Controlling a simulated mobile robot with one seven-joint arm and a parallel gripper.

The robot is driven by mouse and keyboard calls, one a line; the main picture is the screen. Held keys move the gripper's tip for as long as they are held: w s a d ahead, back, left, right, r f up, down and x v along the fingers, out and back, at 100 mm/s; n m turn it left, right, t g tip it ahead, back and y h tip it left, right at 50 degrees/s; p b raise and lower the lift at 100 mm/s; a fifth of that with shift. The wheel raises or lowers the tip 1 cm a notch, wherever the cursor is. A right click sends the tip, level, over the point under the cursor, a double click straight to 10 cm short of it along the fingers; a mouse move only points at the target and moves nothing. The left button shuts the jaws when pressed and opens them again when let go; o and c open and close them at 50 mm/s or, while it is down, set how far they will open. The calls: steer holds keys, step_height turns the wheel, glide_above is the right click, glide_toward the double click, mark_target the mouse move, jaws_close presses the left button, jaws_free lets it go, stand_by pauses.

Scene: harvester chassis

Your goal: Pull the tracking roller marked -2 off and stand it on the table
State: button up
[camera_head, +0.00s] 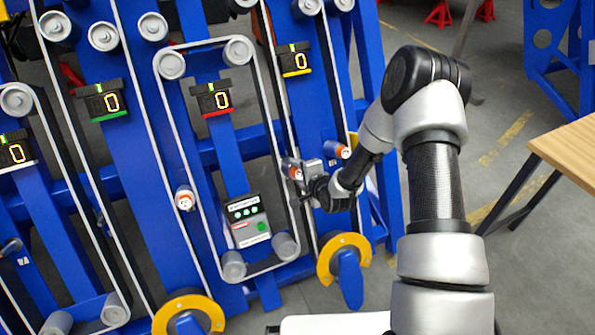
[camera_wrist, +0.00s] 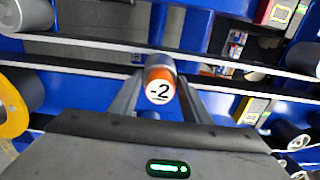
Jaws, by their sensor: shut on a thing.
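The tracking roller marked -2 (camera_wrist: 160,92) has a white end face, an orange rim and a grey body. My gripper (camera_wrist: 160,80) is shut on it, with one finger on each side, in the wrist view. In the head view my gripper (camera_head: 308,172) is at the right run of the middle belt loop, and an orange-and-white roller end (camera_head: 292,172) shows at its jaws. The roller is still by the belt; its back end is hidden, so I cannot tell whether it sits on its mount. The wooden table (camera_head: 570,145) stands at the far right, its visible top bare.
Other orange-ended rollers (camera_head: 185,200) (camera_head: 342,151) sit on the blue chassis. A control box (camera_head: 247,222) with green buttons is left of my gripper. Yellow-rimmed wheels (camera_head: 343,258) stand below. Floor lies open between chassis and table.

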steer(key=shift+p+v, duration=0.8)
steer(key=shift+v, duration=1.25)
steer(key=shift+w+r, duration=0.1)
steer(key=s+d+r+m+t+h, duration=0.1)
steer(key=s+d+r+m+h, duration=0.1)
steer(key=s+d+r, duration=0.4)
steer(key=s+d+r+m+h, duration=0.1)
steer(key=d+r+m+h, duration=0.25)
steer(key=r, duration=0.55)
step_height(320, 180, up, 22)
steer(key=p, duration=2.3)
steer(key=shift+d+r+n+y, duration=0.15)
steer(key=shift+d+n+y, duration=0.2)
steer(key=shift+d+n, duration=0.1)
steer(key=shift+s, duration=0.15)
